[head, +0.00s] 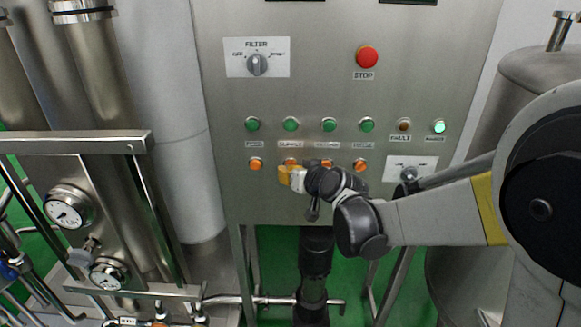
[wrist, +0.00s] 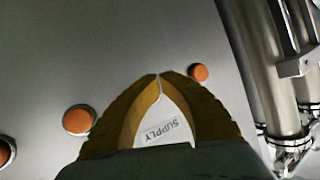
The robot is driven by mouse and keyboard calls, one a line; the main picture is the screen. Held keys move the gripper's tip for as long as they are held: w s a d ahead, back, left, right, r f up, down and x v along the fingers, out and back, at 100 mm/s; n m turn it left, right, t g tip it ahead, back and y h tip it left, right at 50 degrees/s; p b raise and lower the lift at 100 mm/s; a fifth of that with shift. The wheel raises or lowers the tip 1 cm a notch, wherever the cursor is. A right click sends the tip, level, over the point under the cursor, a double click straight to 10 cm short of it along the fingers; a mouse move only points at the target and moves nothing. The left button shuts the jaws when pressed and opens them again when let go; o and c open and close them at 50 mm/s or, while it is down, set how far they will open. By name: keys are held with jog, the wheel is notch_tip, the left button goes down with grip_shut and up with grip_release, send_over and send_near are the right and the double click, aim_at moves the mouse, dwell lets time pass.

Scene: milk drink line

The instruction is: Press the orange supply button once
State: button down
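The orange supply button (head: 290,161) is second from the left in the lower row on the steel panel. Its upper edge shows above my fingers in the head view, and the rest is hidden. My gripper (head: 285,175) has its yellow fingers in front of it. In the wrist view my gripper (wrist: 160,75) has its fingertips together, with nothing seen between the tips. The SUPPLY label (wrist: 162,132) shows through the gap between the fingers, and the button itself is hidden behind them. I cannot tell whether the tips touch it.
Neighbouring orange buttons sit left (head: 255,163) and right (head: 326,163) of it. Green buttons (head: 290,124) are in the row above. A red stop button (head: 367,57) and a filter knob (head: 257,64) are higher up. Pipes and gauges (head: 68,207) stand at left.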

jog(key=shift+s, duration=0.85)
jog(key=shift+s+a, duration=0.1)
jog(key=shift+s, duration=2.4)
